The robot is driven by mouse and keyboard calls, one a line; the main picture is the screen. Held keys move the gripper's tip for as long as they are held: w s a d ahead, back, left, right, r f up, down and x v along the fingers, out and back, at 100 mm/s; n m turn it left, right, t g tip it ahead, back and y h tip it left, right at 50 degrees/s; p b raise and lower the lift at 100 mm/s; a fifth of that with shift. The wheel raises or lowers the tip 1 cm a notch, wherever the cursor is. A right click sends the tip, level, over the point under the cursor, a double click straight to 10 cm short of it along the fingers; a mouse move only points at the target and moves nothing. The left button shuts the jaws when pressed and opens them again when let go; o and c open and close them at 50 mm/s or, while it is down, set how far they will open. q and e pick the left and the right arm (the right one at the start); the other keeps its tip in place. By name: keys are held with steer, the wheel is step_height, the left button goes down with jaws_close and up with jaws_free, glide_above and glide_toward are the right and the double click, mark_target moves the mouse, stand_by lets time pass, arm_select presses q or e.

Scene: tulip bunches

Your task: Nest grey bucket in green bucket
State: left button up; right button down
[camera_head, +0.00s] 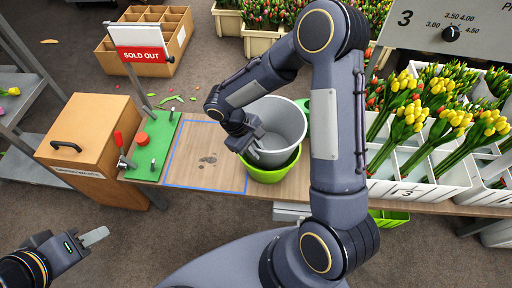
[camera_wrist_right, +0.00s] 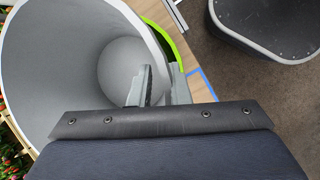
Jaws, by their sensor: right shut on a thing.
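The grey bucket (camera_head: 286,118) is over the green bucket (camera_head: 268,176) on the wooden table, its lower end within the green rim. How deep it sits, and whether it touches the green bucket, I cannot tell. My right gripper (camera_head: 250,142) is shut on the grey bucket's wall at its left side. In the right wrist view the gripper (camera_wrist_right: 152,92) pinches the wall of the grey bucket (camera_wrist_right: 75,60), whose open mouth faces the camera. A strip of the green bucket (camera_wrist_right: 167,42) shows behind it. My left gripper (camera_head: 92,238) is off the table at lower left, away from both buckets; its opening is unclear.
A blue-outlined area (camera_head: 207,160) on the table left of the buckets is clear. Further left are a green board (camera_head: 150,150) with posts and a wooden box (camera_head: 90,145). White crates of yellow tulips (camera_head: 405,188) stand to the right, behind my right arm.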

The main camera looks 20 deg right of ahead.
steer(key=shift+f, duration=0.1)
steer(key=c, duration=1.3)
jaws_free()
steer(key=v, duration=0.7)
steer(key=shift+w+a+r, duration=0.15)
steer(key=shift+r, duration=0.2)
